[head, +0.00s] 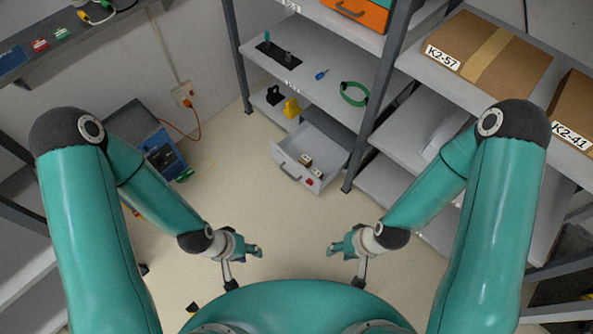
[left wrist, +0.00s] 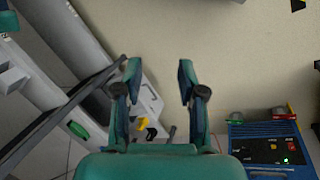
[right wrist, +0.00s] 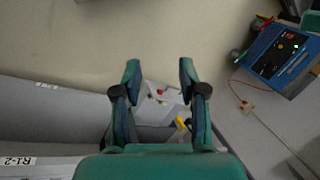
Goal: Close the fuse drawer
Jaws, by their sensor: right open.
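The fuse drawer (head: 296,177), a light grey box with a handle on its front, is pulled out at the bottom of the grey shelf rack. Several small items, some red and cream, lie inside it. It also shows between the fingers in the left wrist view (left wrist: 151,97) and the right wrist view (right wrist: 150,112), partly hidden there. My left gripper (head: 255,250) is open and empty, nearer to me than the drawer and apart from it. My right gripper (head: 336,250) is open and empty, also nearer to me and apart from the drawer.
A rack post (head: 366,125) stands right of the drawer. Yellow and black items (head: 291,107) sit on the low shelf behind it. A blue-fronted unit (head: 161,157) with an orange cable stands at left. Boxes (head: 487,57) lie on the right rack. The floor between is clear.

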